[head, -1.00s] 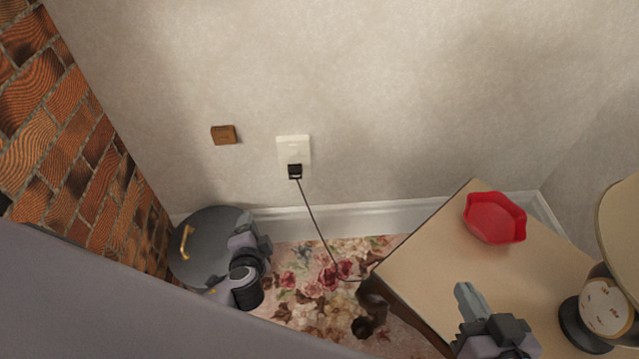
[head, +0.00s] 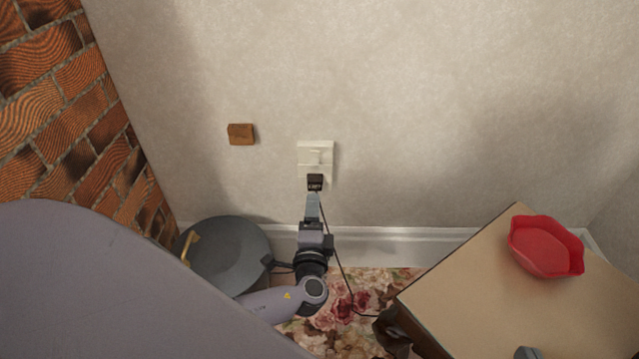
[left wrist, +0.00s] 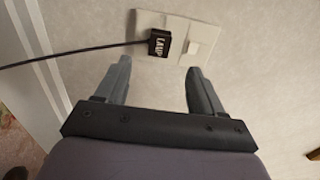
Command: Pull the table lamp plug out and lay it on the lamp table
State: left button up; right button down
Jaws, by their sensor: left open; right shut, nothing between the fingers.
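The black lamp plug (head: 315,182) sits in the lower part of the white wall socket (head: 316,152). In the left wrist view the plug (left wrist: 160,42) bears the word LAMP, and its dark cord runs off to the left. My left gripper (head: 313,203) is just below the plug in the head view. In the left wrist view its two open fingers (left wrist: 156,80) point at the socket, with the plug ahead of the gap and nothing between them. The lamp table (head: 480,290) is at the lower right. The tip of my right gripper (head: 527,353) shows over the table at the bottom edge.
A red dish (head: 545,247) stands on the table. A small brown wooden block (head: 241,134) is on the wall. A round dark lidded container (head: 225,255) stands at the left by the brick fireplace (head: 60,95). Flowered carpet (head: 345,300) lies below.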

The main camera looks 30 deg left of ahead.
aim_at(315, 187)
pick_arm(q)
jog(key=b+x, duration=0.2)
jog(key=x, duration=0.5)
jog(key=shift+w+f, duration=0.1)
pick_arm(e)
jog(key=shift+s+d+f+n+t, duration=0.15)
jog(key=shift+d+n+t, duration=0.15)
jog(key=shift+d+t, duration=0.2)
pick_arm(q)
jog(key=shift+w+a, duration=0.35)
jog(key=shift+w, duration=0.2)
jog(key=shift+w+a, duration=0.15)
jog(key=shift+w, duration=0.05)
pick_arm(e)
jog(key=shift+r, duration=0.35)
jog(key=shift+f, duration=0.2)
